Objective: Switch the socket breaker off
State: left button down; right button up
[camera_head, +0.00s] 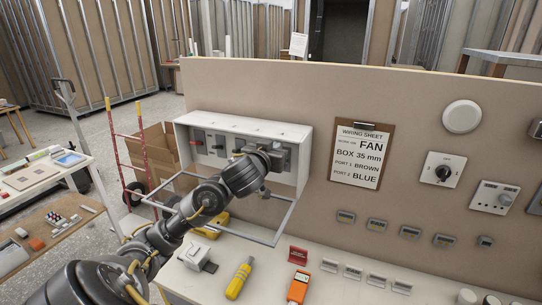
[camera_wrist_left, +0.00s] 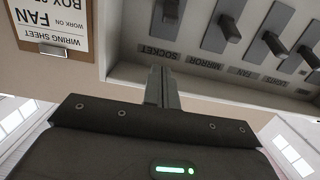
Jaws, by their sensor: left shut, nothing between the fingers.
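The white breaker box (camera_head: 293,131) stands against the beige board in the head view. Its row of dark breaker levers is partly hidden behind my left arm. In the left wrist view, which is upside down, the socket breaker lever (camera_wrist_left: 170,10) is at the top edge, above its SOCKET label (camera_wrist_left: 158,51). Its full shape is cut off, so I cannot tell its position. My left gripper (camera_wrist_left: 162,70) is shut and empty, its tips close to the SOCKET label, apart from the lever in the picture. It also shows at the box's right end (camera_head: 277,157). My right gripper is out of view.
The mirror breaker lever (camera_wrist_left: 230,30) is beside the socket one. A thin metal frame (camera_head: 255,239) juts out below the box. A clipboard sheet (camera_head: 360,153) hangs to the right. A yellow tool (camera_head: 239,278) and an orange meter (camera_head: 298,288) lie on the bench.

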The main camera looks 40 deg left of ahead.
pick_arm(q)
jog(key=x, duration=0.3)
jog(key=shift+w+a, duration=0.1)
jog(key=shift+w, duration=0.25)
notch_tip(320, 180, down, 3)
jog(key=shift+r+b, duration=0.15)
jog(key=shift+b, duration=0.75)
jog(key=shift+s+f+b, duration=0.4)
jog(key=shift+s+f, duration=0.15)
jog(key=shift+s, duration=0.05)
jog(key=shift+d, duration=0.25)
